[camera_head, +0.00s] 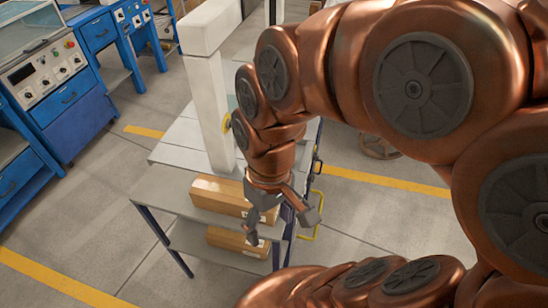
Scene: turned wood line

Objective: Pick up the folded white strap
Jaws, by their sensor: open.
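I cannot make out a folded white strap in the head view. My gripper (281,229) points down at the front right corner of a grey-topped table (165,190) with dark blue legs. Its fingers are spread apart, with nothing seen between them. One finger overlaps the right end of a long brown cardboard box (218,190) on the table top; I cannot tell whether they touch. My arm and gripper hide the right part of the table.
A second cardboard box (226,240) lies on the lower shelf. A tall white post (208,100) stands at the table. Blue workbenches (70,110) with control panels stand at left. Yellow lines (60,280) mark the grey floor, which is clear at front left.

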